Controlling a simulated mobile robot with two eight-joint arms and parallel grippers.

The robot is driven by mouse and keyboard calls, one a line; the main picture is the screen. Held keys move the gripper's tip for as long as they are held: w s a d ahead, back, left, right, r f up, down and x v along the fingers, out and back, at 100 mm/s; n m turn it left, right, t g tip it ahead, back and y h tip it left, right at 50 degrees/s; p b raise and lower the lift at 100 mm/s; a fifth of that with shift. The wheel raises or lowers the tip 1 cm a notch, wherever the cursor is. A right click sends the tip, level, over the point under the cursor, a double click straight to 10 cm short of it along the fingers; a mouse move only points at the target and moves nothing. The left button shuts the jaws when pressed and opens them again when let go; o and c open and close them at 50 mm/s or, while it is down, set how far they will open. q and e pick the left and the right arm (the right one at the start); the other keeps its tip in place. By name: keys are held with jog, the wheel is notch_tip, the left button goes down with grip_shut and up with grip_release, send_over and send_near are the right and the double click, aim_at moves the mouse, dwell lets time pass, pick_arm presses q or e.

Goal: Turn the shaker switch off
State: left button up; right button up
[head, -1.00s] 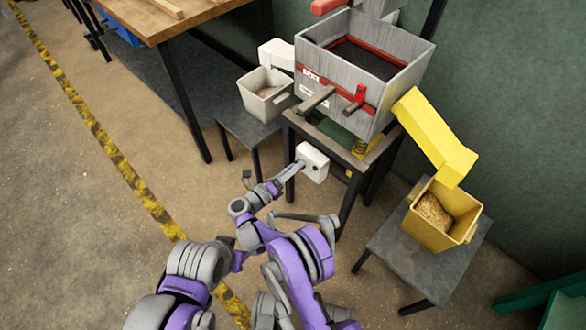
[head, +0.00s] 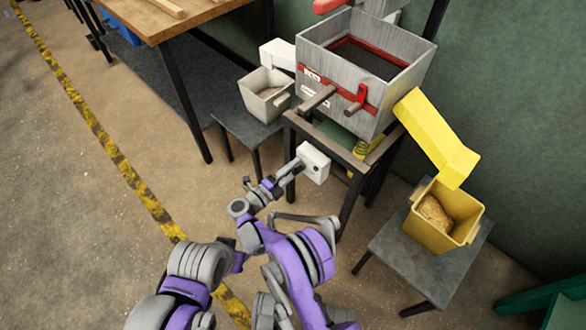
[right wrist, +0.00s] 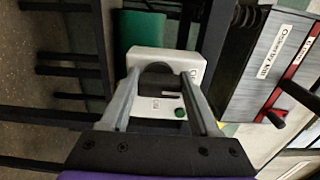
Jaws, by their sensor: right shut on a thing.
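The shaker switch is a white box (head: 318,160) on the front leg of the shaker's stand, below the grey sifter (head: 335,95). In the right wrist view the switch box (right wrist: 150,55) has a dark rounded area, a small dark slot and a green button (right wrist: 180,112) on its face. My right gripper (head: 299,163) is at the left side of the box's face. In the right wrist view the fingers of my right gripper (right wrist: 160,78) are spread, with their tips at the box; the exact contact is hard to see. My left gripper does not show.
A yellow bin (head: 417,227) with grain stands on a low table at the right, under a yellow chute (head: 430,125). A pale bin (head: 251,97) stands at the left of the sifter. Floor at left is open.

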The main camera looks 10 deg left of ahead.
dwell(0.4)
jog(key=o, duration=1.4)
jog(key=shift+w, duration=0.1)
jog(key=shift+c, duration=0.2)
